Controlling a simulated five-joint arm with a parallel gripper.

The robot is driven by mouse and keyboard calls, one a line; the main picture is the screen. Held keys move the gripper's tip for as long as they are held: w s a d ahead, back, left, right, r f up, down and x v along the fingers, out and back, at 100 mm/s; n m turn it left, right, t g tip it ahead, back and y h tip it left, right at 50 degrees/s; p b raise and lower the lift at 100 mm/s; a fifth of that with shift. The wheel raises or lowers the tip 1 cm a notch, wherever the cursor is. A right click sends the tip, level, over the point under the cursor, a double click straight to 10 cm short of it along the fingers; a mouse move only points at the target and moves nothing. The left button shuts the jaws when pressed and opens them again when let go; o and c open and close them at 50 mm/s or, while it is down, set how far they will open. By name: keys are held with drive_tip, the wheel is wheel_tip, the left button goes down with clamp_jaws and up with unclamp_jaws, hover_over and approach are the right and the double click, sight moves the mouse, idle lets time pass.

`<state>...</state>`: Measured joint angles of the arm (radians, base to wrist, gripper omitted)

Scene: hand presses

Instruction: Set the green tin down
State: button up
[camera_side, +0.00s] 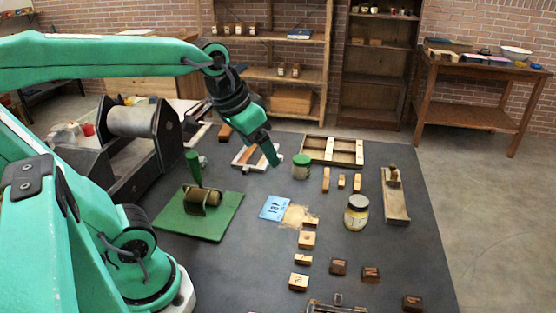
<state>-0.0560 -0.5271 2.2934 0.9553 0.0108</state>
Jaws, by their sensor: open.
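The green tin (301,167) has a green lid and a paler body. It stands upright on the dark work mat (420,240), in front of a wooden frame. My gripper (275,157) is to the left of the tin and a little above the mat. It is open and empty, and a small gap shows between it and the tin. The far finger is partly hidden from this side.
A wooden tray (333,151) lies behind the tin. A jar (356,212) stands front right, with wooden blocks (326,180) between. A blue card (274,207) and a green plate with a roller (204,197) lie nearer. A wooden tool (394,196) lies at right.

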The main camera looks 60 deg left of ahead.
drive_tip(key=s+d+f, duration=0.1)
drive_tip(key=s+f, duration=0.1)
drive_tip(key=s, duration=0.3)
drive_tip(key=shift+d+f+m+t, duration=0.25)
drive_tip(key=shift+f+m+t, duration=0.05)
drive_tip(key=shift+f+t, duration=0.1)
idle(0.8)
